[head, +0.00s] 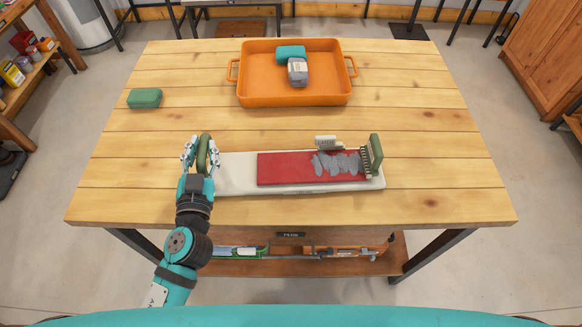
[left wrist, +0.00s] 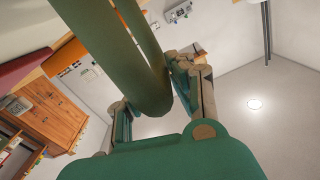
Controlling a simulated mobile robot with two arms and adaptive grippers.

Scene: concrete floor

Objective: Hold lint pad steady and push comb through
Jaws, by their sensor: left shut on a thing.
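A long white board (head: 236,175) lies on the table, with a red pad (head: 285,169) on top. Grey lint (head: 338,163) lies on the right part of the red pad. A green comb (head: 376,152) with pale teeth stands upright at the board's right end, beside the lint. My left gripper (head: 201,154) is shut on a green handle (head: 204,150) at the board's left end. The handle also shows between the fingers in the left wrist view (left wrist: 135,60). My right gripper is not in view.
An orange tray (head: 245,93) at the back holds a teal block (head: 290,53) and a grey, labelled item (head: 298,72). A green block (head: 144,98) lies at the left. A small pale labelled piece (head: 328,142) is behind the pad. The table's right side is clear.

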